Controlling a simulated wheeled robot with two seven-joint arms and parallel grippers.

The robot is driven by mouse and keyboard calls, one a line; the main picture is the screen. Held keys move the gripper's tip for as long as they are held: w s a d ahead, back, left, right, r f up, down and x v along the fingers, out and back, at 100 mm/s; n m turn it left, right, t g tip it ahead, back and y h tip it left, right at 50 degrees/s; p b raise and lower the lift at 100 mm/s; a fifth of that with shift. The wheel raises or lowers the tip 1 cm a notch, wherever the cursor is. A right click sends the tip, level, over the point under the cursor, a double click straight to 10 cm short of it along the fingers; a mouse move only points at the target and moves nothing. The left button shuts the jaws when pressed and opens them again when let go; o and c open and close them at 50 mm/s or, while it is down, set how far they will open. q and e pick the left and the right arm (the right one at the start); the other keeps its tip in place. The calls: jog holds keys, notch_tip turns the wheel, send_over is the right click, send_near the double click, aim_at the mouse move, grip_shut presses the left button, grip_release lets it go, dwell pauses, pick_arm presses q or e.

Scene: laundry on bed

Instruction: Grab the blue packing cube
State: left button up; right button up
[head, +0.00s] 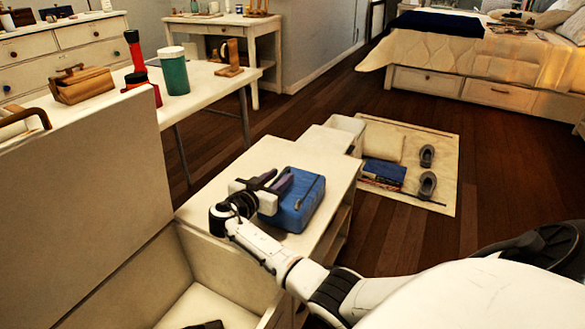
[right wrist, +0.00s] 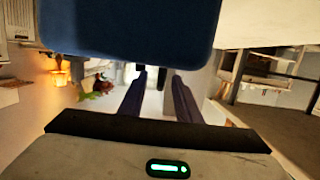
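The blue packing cube (head: 305,204) lies on the white shelf unit's top (head: 330,178) in the head view. Its blue side fills the upper part of the right wrist view (right wrist: 130,25). My right gripper (head: 278,184) is at the cube's left and far side, overlapping it in the head view. In the right wrist view its two dark fingers (right wrist: 160,78) stand apart. A small dark piece shows between the fingertips just beside the cube; I cannot tell whether it is a strap. Contact is unclear. My left gripper is not in view.
An open white chest with a raised lid (head: 90,200) stands at the left of the shelf unit. A white table (head: 205,85) holds a green tumbler (head: 174,72) and other items. A rug (head: 445,150) with slippers lies beyond. The wooden floor at right is clear.

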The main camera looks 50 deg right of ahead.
grip_shut()
dwell(1.3)
